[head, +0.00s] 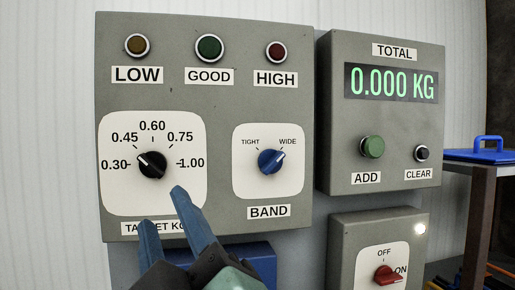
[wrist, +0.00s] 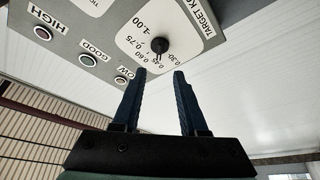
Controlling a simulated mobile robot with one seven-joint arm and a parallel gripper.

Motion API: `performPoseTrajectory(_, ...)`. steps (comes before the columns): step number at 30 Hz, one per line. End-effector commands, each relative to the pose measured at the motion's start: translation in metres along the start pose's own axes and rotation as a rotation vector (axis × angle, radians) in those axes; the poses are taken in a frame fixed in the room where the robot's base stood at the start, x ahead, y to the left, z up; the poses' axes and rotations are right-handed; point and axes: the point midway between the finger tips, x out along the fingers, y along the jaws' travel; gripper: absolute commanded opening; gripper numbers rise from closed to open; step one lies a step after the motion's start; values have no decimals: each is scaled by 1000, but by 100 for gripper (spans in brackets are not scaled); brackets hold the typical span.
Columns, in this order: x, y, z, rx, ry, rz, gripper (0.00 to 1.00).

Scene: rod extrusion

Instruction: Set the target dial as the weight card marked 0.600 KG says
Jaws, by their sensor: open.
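The target dial (head: 152,165) is a black knob on a white plate marked 0.30 to 1.00. Its white pointer line aims up and left, at about the 0.45 mark. The dial also shows in the wrist view (wrist: 160,45), just beyond the fingertips. My gripper (head: 162,207) has blue fingers and is open and empty, below and slightly right of the dial, apart from it. In the wrist view the gripper (wrist: 160,73) has its two fingers spread with the dial centred ahead between them. One finger partly covers the TARGET KG label. The 0.600 KG weight card is not in view.
The blue band dial (head: 271,161) points to WIDE. The LOW (head: 137,45), GOOD (head: 209,47) and HIGH (head: 276,52) lamps look unlit. The total display (head: 391,84) reads 0.000 KG. The red switch (head: 388,274) points to ON, near a lit white lamp (head: 420,228).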

Motion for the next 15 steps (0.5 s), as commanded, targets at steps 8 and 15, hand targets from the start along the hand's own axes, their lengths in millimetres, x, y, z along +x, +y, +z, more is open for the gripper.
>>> performPoseTrajectory(8, 54, 3, -4, 3, 0, -3, 42)
performPoseTrajectory(15, 94, 3, -2, 1, -1, 1, 42)
